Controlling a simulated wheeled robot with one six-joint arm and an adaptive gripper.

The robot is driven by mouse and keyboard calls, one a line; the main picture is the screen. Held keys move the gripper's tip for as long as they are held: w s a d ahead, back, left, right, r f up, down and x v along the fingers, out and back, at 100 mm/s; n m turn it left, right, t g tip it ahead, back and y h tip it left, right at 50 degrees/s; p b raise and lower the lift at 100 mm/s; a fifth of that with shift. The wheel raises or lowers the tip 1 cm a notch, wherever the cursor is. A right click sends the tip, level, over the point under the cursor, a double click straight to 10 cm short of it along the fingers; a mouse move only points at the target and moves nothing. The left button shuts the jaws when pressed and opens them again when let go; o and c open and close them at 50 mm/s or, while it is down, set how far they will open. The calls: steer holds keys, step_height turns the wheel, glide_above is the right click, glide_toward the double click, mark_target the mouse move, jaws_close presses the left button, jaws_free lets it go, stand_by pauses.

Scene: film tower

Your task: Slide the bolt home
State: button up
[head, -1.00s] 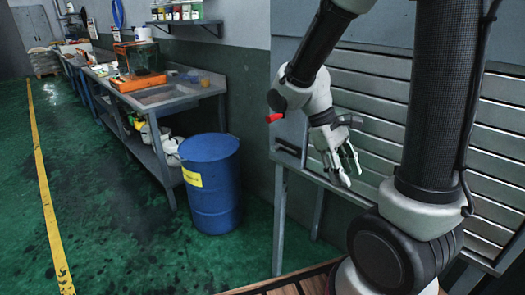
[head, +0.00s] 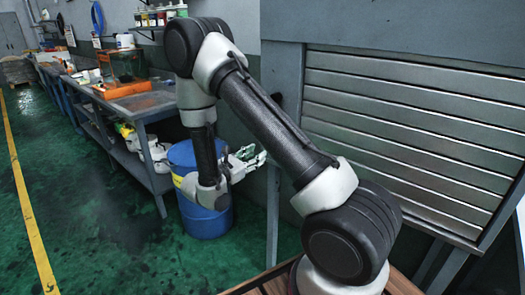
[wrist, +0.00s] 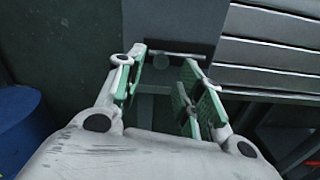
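My gripper (head: 262,157) is open and empty in the head view, in front of the blue drum and left of the slatted shutter. In the wrist view its two green-padded fingers (wrist: 165,58) stand apart. Between and beyond the fingertips a thin pale horizontal bar (wrist: 178,54) shows against a grey panel. It may be the bolt, but I cannot tell for sure. A small gap seems to lie between it and the fingers. In the head view I cannot make out the bolt; my arm covers part of the panel.
The slatted metal shutter (head: 400,125) fills the right side. A blue drum (head: 207,222) stands behind my gripper. A workbench (head: 150,104) runs along the left wall. The green floor (head: 95,215) is clear. A red piece (wrist: 258,139) shows low right in the wrist view.

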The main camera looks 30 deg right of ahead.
steer(key=x, duration=0.6)
steer(key=shift+d, duration=0.4)
steer(key=shift+c, duration=0.2)
jaws_close()
